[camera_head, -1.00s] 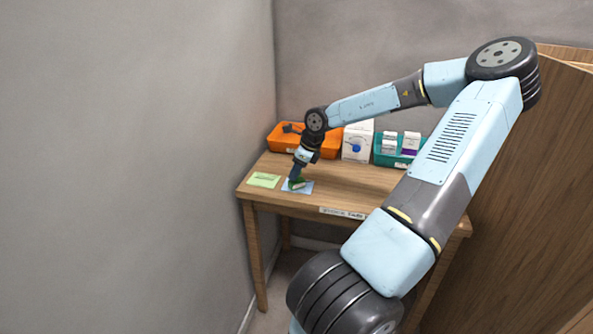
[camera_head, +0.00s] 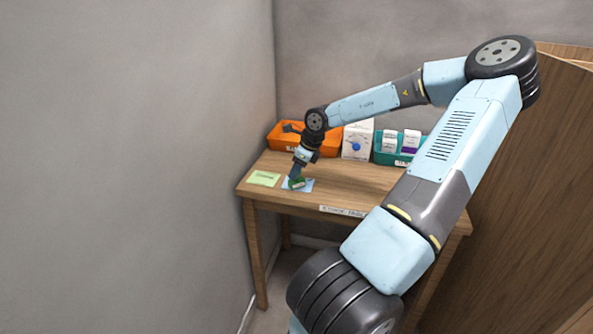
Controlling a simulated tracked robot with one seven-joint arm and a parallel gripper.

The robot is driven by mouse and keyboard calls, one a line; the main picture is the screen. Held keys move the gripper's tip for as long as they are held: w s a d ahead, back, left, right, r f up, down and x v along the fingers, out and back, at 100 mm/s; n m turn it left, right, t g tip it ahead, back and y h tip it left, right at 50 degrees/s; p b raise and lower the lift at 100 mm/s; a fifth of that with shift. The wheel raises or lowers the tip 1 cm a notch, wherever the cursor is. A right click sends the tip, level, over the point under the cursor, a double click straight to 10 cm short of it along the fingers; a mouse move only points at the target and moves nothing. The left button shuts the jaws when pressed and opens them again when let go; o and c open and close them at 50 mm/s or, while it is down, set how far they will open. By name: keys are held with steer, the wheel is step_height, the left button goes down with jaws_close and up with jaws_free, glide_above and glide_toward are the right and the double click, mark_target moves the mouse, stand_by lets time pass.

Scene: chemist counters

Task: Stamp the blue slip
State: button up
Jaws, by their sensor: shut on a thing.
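The blue slip (camera_head: 306,187) lies flat on the wooden table near its front left. My gripper (camera_head: 296,180) points down over the slip and is shut on a small green stamp (camera_head: 297,184). The stamp is over the slip and covers part of it. I cannot tell whether its underside touches the paper. The gripper's fingers are small and partly merge with the stamp in this view.
A green slip (camera_head: 263,179) lies to the left of the blue one. An orange bin (camera_head: 279,142), a white box with a blue dial (camera_head: 358,140) and a teal bin (camera_head: 404,160) with white boxes stand along the back. The table (camera_head: 350,187) is clear in the middle.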

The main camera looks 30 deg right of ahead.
steer(key=shift+r, duration=3.5)
